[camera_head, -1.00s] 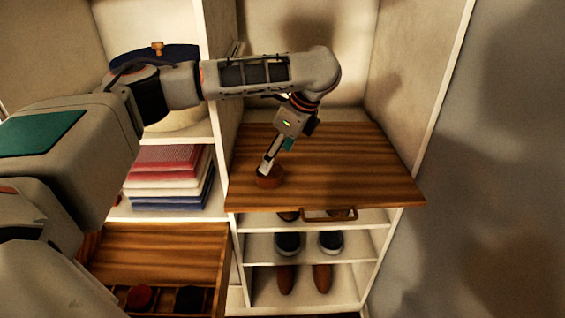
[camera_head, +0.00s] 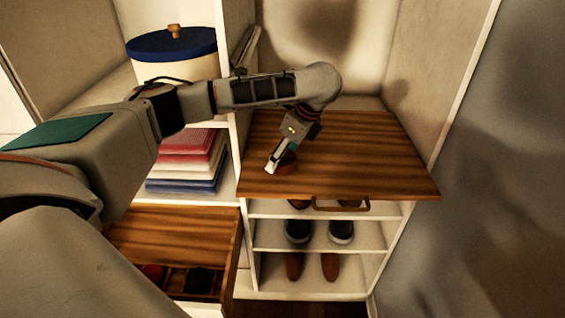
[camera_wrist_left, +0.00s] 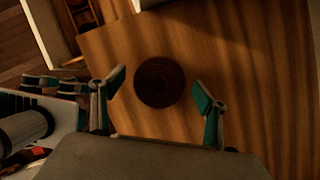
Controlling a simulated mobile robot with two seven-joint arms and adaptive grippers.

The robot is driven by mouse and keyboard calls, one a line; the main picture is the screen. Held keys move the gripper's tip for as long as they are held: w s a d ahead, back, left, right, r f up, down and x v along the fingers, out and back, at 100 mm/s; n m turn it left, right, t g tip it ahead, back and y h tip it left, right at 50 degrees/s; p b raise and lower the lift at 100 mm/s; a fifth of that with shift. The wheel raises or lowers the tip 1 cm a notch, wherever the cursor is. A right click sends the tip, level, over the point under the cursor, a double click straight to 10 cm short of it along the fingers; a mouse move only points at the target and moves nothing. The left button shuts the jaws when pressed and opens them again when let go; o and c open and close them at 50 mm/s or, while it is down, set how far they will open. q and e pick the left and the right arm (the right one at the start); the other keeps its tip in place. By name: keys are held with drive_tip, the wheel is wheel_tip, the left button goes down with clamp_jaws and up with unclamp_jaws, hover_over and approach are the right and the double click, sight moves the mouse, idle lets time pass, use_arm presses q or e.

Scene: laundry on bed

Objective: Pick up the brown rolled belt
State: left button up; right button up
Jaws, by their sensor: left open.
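The brown rolled belt (camera_head: 287,164) lies flat on the pulled-out wooden shelf (camera_head: 370,160), near its front left part. In the left wrist view the belt (camera_wrist_left: 160,82) is a dark round coil. My left gripper (camera_head: 272,168) is over the belt and hides part of it in the head view. In the left wrist view my left gripper (camera_wrist_left: 158,88) is open, with one finger on each side of the coil and a gap on both sides. I cannot tell the exact height of the fingertips above the shelf. My right gripper is not in view.
Folded cloths (camera_head: 190,160) and a blue-lidded white container (camera_head: 172,58) stand in the left cabinet section. Below them an open drawer (camera_head: 165,232) holds rolled items. Shoes (camera_head: 318,232) stand on racks under the wooden shelf. The shelf's right half is clear.

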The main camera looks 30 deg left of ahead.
use_arm(q)
drive_tip(key=c, duration=1.3)
drive_tip(key=shift+r, duration=0.2)
